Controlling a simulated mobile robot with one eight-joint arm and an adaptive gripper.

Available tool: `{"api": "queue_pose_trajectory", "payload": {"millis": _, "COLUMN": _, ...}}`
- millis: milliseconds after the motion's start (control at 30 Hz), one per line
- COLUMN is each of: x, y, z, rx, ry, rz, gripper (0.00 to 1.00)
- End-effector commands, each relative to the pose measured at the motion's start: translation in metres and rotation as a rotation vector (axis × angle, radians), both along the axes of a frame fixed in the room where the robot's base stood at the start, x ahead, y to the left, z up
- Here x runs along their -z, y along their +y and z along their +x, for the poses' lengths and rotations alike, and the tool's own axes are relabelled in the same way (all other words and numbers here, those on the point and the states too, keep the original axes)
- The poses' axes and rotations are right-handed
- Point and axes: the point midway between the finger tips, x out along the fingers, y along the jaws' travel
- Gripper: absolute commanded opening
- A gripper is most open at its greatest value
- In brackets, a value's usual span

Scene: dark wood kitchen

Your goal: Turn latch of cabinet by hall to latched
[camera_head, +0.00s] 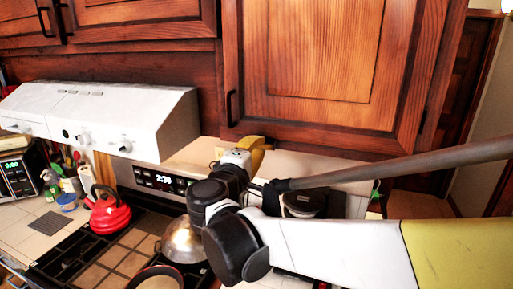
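The wooden cabinet (320,50) nearest the hall fills the upper right. Its door looks closed, with a black handle (230,107) at its lower left. I cannot make out a latch on it. My white, black and yellow arm reaches in from the lower right. Its far end, where my gripper (254,150) seems to be, is below the cabinet's lower left, near the counter back. The fingers are too small and partly hidden, so I cannot tell whether they are open or shut.
A white range hood (110,112) juts out left of the cabinet. Below are a stove with a red kettle (108,212), a metal lid or bowl (182,242) and a pan (158,279). A grey-brown pole (410,164) crosses at right. The hall opening is at far right.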

Motion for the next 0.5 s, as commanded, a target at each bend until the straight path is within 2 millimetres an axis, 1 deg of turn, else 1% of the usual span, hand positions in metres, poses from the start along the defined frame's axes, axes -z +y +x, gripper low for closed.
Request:
{"api": "queue_pose_trajectory", "payload": {"millis": 267, "x": -0.0025, "y": -0.0002, "z": 0.0001, "rx": 0.0, "ry": -0.032, "rz": 0.086, "gripper": 0.0}}
{"api": "queue_pose_trajectory", "payload": {"millis": 500, "x": -0.0068, "y": -0.001, "z": 0.0, "rx": 0.0, "ry": -0.096, "rz": 0.263, "gripper": 0.0}}
